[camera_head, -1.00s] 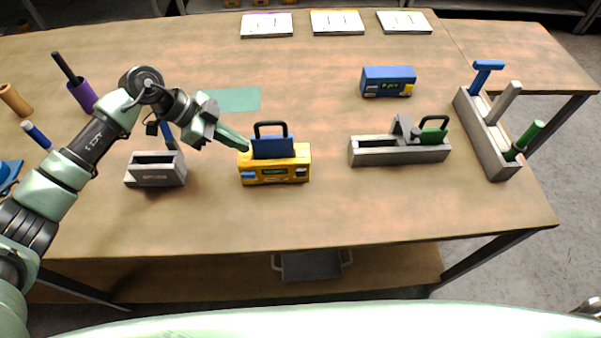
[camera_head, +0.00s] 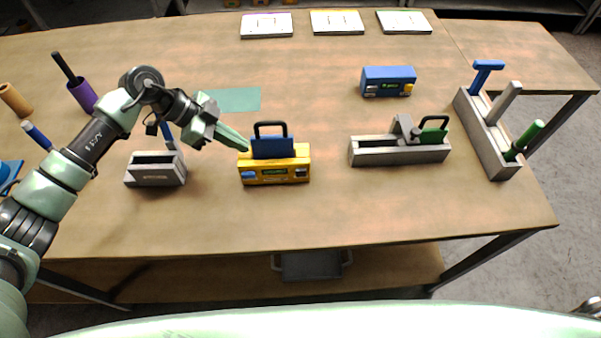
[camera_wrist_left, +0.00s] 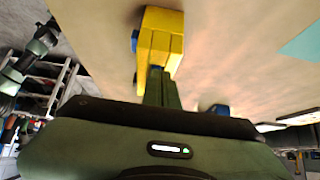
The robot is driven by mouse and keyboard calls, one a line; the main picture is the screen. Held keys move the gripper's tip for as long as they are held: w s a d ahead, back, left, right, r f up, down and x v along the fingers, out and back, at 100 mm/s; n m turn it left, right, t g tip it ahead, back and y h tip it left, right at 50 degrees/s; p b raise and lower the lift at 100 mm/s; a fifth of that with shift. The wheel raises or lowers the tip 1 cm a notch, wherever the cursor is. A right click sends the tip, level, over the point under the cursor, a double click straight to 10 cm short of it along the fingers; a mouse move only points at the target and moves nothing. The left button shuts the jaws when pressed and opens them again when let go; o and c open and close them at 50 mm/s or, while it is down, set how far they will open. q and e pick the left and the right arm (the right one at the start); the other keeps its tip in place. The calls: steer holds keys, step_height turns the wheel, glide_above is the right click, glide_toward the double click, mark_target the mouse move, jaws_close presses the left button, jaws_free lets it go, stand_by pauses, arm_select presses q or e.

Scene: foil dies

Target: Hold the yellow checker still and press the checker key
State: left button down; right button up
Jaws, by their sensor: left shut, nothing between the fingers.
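The yellow checker (camera_head: 275,177) stands on the table left of the middle. A blue block with a black handle (camera_head: 272,147) sits in its top. Its front has a small green display (camera_head: 275,171), a blue key (camera_head: 248,175) at the left and a pale key (camera_head: 301,172) at the right. My left gripper (camera_head: 246,146) is shut and empty, its tips at the checker's upper left corner. In the left wrist view, the shut fingers (camera_wrist_left: 160,85) overlap the end of the yellow body (camera_wrist_left: 162,35); contact is not certain. My right gripper is out of view.
To the right are a long grey fixture (camera_head: 378,153), a blue box (camera_head: 387,76) and a grey rack (camera_head: 483,128). The table front before the checker is clear.

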arm_select(q)
steer(key=shift+f+b, duration=0.3)
steer(key=shift+f, duration=0.45)
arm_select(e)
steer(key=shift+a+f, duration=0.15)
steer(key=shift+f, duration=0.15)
arm_select(q)
steer(key=shift+s+f, duration=0.15)
steer(key=shift+f, duration=0.05)
stand_by(1.0)
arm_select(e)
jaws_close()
